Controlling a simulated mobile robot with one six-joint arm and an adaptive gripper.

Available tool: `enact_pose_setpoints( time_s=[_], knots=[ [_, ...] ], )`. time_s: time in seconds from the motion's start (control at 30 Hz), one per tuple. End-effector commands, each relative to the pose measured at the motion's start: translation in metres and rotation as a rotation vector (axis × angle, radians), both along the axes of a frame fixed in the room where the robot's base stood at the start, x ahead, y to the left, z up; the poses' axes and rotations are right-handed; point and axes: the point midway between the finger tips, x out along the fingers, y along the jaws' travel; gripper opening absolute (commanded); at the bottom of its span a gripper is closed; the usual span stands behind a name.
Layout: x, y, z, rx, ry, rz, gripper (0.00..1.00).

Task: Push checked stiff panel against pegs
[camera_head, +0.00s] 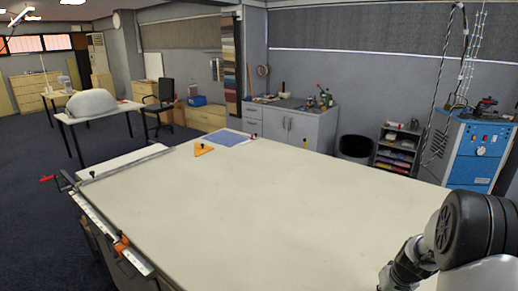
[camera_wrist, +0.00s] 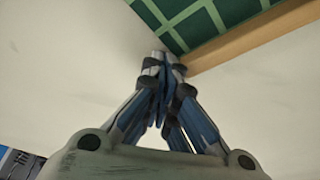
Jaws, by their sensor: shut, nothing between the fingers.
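My gripper (camera_wrist: 164,60) is shut with nothing between its fingers, in the wrist view. Its fingertips are at the near corner of a dark green panel with a lighter green grid (camera_wrist: 205,20). A tan strip (camera_wrist: 255,37) runs along the panel's near right side; I cannot tell whether it is the panel's own edge. Whether the fingertips touch the panel is not clear. In the head view the panel does not show, and my arm enters at the lower right. I cannot make out the pegs for certain in either view.
The long pale table (camera_head: 265,205) is mostly bare. A blue sheet (camera_head: 228,138) and an orange triangle (camera_head: 203,150) lie at its far end. A metal rail (camera_head: 125,162) crosses the left part, and a ruler bar with an orange clamp (camera_head: 121,245) runs along the left edge.

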Motion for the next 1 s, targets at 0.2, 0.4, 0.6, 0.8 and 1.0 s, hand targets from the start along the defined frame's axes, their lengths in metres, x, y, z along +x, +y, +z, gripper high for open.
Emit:
enact_pose_setpoints(
  time_s=[0.2, 0.4, 0.6, 0.8, 1.0],
  knots=[
    [-0.007, 0.007, -0.005, 0.009, 0.013, 0.002, 0.0],
    [-0.01, 0.011, -0.006, 0.011, 0.016, 0.002, 0.0],
    [-0.012, 0.014, -0.006, 0.011, 0.016, 0.002, 0.0],
    [-0.013, 0.015, -0.005, 0.012, 0.017, 0.002, 0.0],
    [-0.011, 0.012, 0.005, 0.01, 0.014, 0.001, 0.0]
  ],
)
